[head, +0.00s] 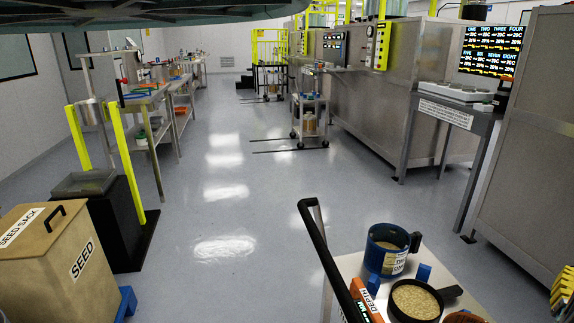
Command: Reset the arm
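My gripper does not show in the head view, and I cannot make out my arm for certain. A large dark rounded shape (150,12) hangs across the top left of the view, and I cannot tell what it is. Whether the gripper holds anything is hidden.
A cart (345,265) with a black handle (325,255) stands close in front, carrying a blue mug (388,250) and a pan of grain (415,301). A seed box (62,255) stands at left. Steel cabinets (420,110) line the right. The middle floor (225,195) is clear.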

